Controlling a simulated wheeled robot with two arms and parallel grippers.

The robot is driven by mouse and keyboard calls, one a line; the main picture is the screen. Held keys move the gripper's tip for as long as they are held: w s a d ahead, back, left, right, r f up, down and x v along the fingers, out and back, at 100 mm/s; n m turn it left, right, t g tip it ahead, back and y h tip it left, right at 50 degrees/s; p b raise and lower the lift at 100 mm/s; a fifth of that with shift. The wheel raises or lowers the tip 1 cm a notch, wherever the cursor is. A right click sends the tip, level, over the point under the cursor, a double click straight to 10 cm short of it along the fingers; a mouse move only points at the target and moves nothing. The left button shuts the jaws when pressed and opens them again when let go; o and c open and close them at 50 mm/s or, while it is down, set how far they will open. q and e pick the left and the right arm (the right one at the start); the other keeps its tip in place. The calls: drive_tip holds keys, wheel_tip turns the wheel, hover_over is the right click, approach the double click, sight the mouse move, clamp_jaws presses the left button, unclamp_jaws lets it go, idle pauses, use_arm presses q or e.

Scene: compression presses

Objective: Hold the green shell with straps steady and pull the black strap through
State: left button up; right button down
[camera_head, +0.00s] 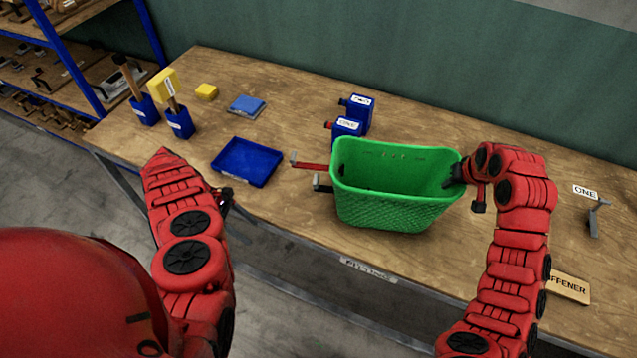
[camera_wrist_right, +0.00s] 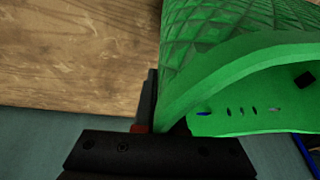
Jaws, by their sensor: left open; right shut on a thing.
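The green shell (camera_head: 392,211) stands upright near the front edge of the workbench, open at the top, with a quilted outer wall. My right gripper (camera_head: 457,178) is shut on its right rim. The right wrist view shows the shell (camera_wrist_right: 235,45) close up, with its edge at the dark finger (camera_wrist_right: 148,100); the other finger is largely hidden. A row of small slots and a dark square patch show on the inner wall there. I cannot make out a black strap clearly. My left gripper (camera_head: 224,200) is open and empty near the bench's front edge, well left of the shell.
A red-handled metal tool or clamp (camera_head: 312,166) is just left of the shell. A blue tray (camera_head: 246,162) lies further left. Blue bottles (camera_head: 347,127) stand behind the shell. Blue holders (camera_head: 180,124), a yellow block (camera_head: 206,92) and a wooden sign (camera_head: 569,288) are also on the bench.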

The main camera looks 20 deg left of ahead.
use_arm(q)
drive_tip(key=w+d+r+t+h, duration=0.1)
drive_tip(key=w+d+r+h, duration=0.35)
drive_tip(key=r, duration=0.75)
approach(316, 179)
drive_tip(key=shift+m+t+h, duration=0.3)
drive_tip(key=shift+t+h, duration=0.1)
drive_tip(key=shift+h, duration=0.05)
drive_tip(key=x, duration=0.6)
drive_tip(key=f+x, duration=0.1)
drive_tip(key=x, duration=0.3)
drive_tip(key=shift+s+a+f, duration=0.1)
drive_tip(key=shift+s, duration=0.2)
clamp_jaws()
